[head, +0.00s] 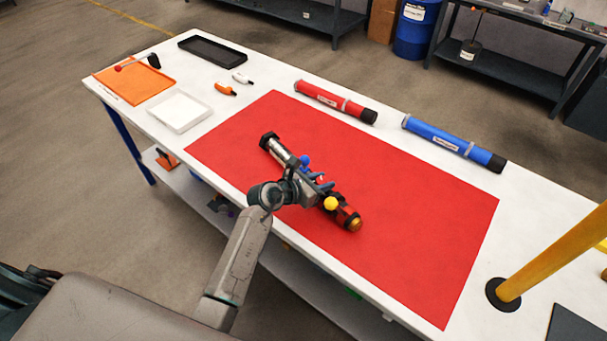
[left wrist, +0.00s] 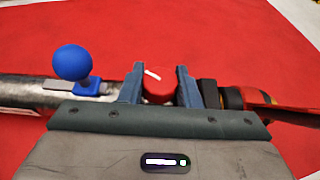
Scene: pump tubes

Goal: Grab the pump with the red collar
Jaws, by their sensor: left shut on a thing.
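The pump (head: 277,149) lies diagonally over the red mat (head: 420,220), with a silver barrel at the upper left and red and black parts with a brassy tip at the lower right. A blue ball lever (head: 305,160) and a yellow ball (head: 330,203) stand out from it. My left gripper (head: 316,182) is shut on the pump around its middle. In the left wrist view the fingers stand either side of a red knob (left wrist: 159,86) with a white mark, and the blue ball (left wrist: 71,62) is to the left. The pump's underside is hidden. My right gripper is out of view.
A red tube (head: 330,99) and a blue tube (head: 450,140) lie behind the mat. An orange tray (head: 120,92), a white tray (head: 180,111) and a black tray (head: 212,50) are at the left. A yellow post (head: 545,265) stands at the right.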

